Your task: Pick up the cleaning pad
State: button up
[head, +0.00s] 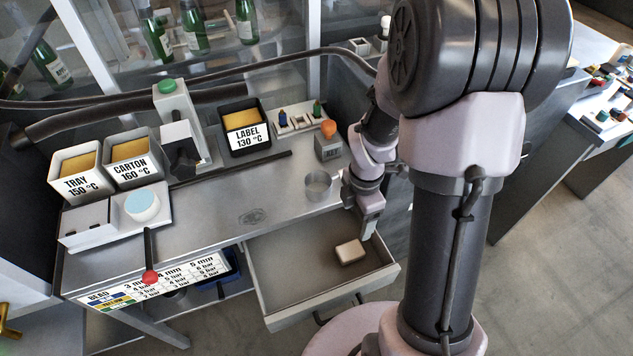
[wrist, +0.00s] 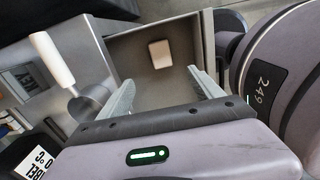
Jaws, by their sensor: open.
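The cleaning pad (head: 350,251) is a small cream block lying flat on the floor of an open drawer (head: 285,266), toward the drawer's right side in the head view. In the wrist view the pad (wrist: 160,54) lies in the drawer beyond my fingertips, with a gap between. My gripper (head: 370,229) is above the back right part of the drawer, pointing down, near the pad but apart from it. In the wrist view my gripper (wrist: 163,82) has its two fingers spread, with nothing between them.
A metal cup (head: 318,185) stands on the worktop (head: 225,215) just behind the drawer. A KEY box (head: 328,148) and a LABEL bin (head: 244,128) stand farther back. TRAY (head: 76,174) and CARTON (head: 133,158) bins are at the left. The rest of the drawer looks empty.

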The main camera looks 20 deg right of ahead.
jog(key=b, duration=0.6)
send_over(350, 250)
jog(key=f, duration=1.2)
jog(key=shift+s+d+f, duration=0.1)
jog(key=shift+s+f, duration=0.1)
jog(key=shift+s, duration=0.05)
jog(key=f+b, duration=0.2)
jog(key=f, duration=0.1)
jog(key=f+b, duration=0.1)
jog(key=f, duration=0.1)
jog(key=shift+w+f, duration=0.2)
jog(key=shift+w, duration=0.05)
jog(key=shift+r, duration=0.2)
jog(key=shift+c, duration=0.5)
jog(key=c, duration=1.3)
notch_tip(350, 250, up, 10)
jog(key=p, duration=0.5)
